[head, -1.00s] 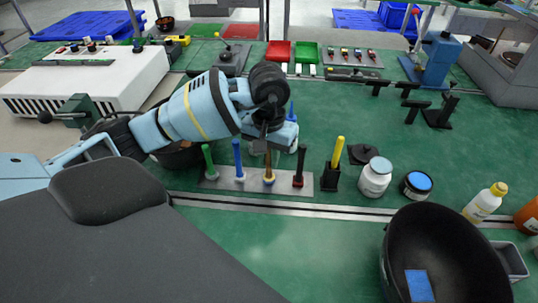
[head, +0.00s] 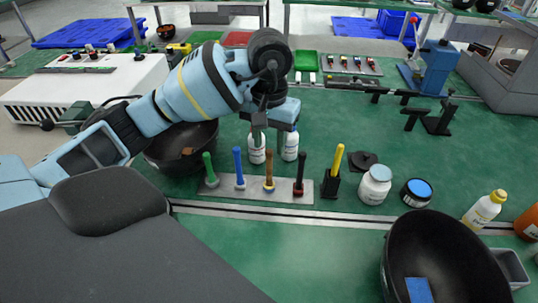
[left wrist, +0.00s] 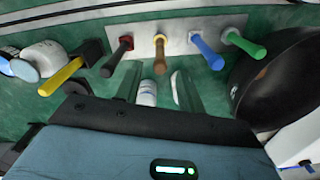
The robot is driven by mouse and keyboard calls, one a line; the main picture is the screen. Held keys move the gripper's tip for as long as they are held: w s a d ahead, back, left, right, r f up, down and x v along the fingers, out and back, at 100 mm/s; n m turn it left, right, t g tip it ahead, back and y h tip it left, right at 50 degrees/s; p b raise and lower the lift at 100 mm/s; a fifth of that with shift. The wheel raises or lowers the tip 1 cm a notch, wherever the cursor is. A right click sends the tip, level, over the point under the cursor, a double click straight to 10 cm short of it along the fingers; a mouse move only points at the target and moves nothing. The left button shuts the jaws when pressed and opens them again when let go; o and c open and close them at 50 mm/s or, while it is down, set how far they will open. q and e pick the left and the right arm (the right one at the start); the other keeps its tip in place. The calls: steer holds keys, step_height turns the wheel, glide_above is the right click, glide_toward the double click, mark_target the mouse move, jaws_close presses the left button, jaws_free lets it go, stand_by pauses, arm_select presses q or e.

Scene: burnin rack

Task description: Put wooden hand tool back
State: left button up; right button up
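The wooden hand tool (head: 268,172), with a brown handle, stands upright in the grey rack plate (head: 225,187), between a blue-handled tool (head: 239,168) and a dark one with a red base (head: 300,174). In the left wrist view the wooden tool (left wrist: 160,55) shows its handle end toward the camera, with its base at the plate (left wrist: 178,37). My left gripper (head: 260,138) is above and behind the tool, apart from it. In the left wrist view its two fingers (left wrist: 156,82) are spread with nothing held between them. My right gripper is out of view.
A green-handled tool (head: 209,168) stands at the rack's left end. A yellow-handled tool (head: 336,165) stands in a black holder on the right. White bottles (head: 290,148) stand behind the rack, and a black bowl (head: 178,148) lies behind left.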

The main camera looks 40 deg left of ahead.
arm_select(q)
steer(key=shift+r+p, duration=0.3)
steer(key=shift+r, duration=1.95)
